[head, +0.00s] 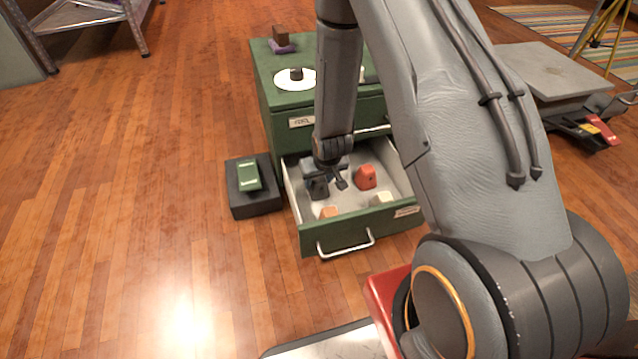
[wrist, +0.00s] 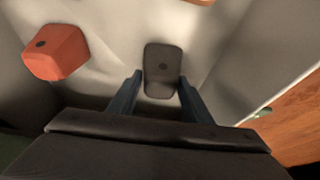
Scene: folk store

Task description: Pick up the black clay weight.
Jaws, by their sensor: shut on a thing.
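The black clay weight (wrist: 162,62) is a dark, rounded block with a small hole in its face, inside the open drawer. In the head view the black weight (head: 316,190) is at the drawer's left side, partly covered by my gripper (head: 328,178). In the wrist view my gripper (wrist: 158,88) has a finger on each side of the weight's near end, shut on it. Whether the weight is clear of the drawer floor I cannot tell.
The green drawer (head: 312,241) also holds a red weight (head: 366,177), an orange one (head: 328,212) and a cream one (head: 381,199). The red weight (wrist: 55,52) shows in the wrist view. A black box (head: 254,204) stands left of the cabinet (head: 262,75). Floor at left is clear.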

